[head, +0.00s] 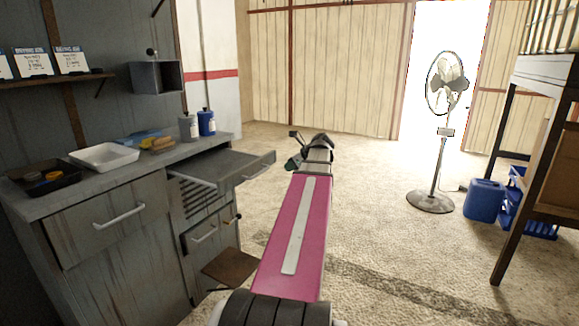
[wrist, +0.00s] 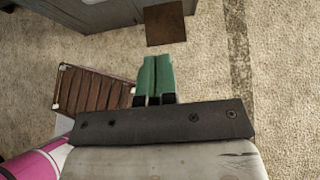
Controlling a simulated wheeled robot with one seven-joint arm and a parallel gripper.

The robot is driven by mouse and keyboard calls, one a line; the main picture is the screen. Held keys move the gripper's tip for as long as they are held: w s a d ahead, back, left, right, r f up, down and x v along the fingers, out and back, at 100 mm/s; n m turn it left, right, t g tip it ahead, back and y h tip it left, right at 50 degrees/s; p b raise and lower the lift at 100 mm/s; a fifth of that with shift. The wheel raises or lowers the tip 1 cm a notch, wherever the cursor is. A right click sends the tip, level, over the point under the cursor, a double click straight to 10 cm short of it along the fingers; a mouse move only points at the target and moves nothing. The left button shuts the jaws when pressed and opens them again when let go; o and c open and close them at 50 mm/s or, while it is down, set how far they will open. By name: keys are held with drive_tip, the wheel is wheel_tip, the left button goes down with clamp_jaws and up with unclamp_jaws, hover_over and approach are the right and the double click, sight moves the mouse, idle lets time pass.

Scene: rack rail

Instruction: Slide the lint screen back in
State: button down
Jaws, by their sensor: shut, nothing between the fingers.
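A flat grey slide-out panel (head: 222,166) with an upright front plate sticks out of the bench front, just under the worktop; it appears to be the lint screen. A slatted vent shows below it. My gripper (head: 293,162) is to the right of the panel's front plate, apart from it in the picture; my arm partly hides it. In the wrist view my green fingers (wrist: 155,78) are together, with nothing between them, above the floor. I cannot clearly make out the panel in the wrist view.
The bench (head: 105,225) stands at left with trays and bottles on top. A brown board (head: 230,268) lies low beside it. A brown slatted piece (wrist: 93,98) lies left of my fingers. A fan (head: 440,130) and blue container (head: 483,200) stand right; the middle floor is clear.

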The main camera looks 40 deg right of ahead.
sight(216, 159)
drive_tip(key=w+a+f, duration=0.3)
drive_tip(key=w, duration=0.5)
drive_tip(key=shift+w+a+f, duration=0.25)
drive_tip(key=shift+a+f, duration=0.05)
drive_tip(key=w+a, duration=0.3)
drive_tip(key=w, duration=0.6)
drive_tip(key=w+a, duration=0.4)
drive_tip(key=w, duration=0.5)
drive_tip(key=w+a, duration=0.4)
drive_tip(key=w, duration=0.5)
drive_tip(key=shift+w+a, duration=0.15)
drive_tip(key=shift+w, duration=0.2)
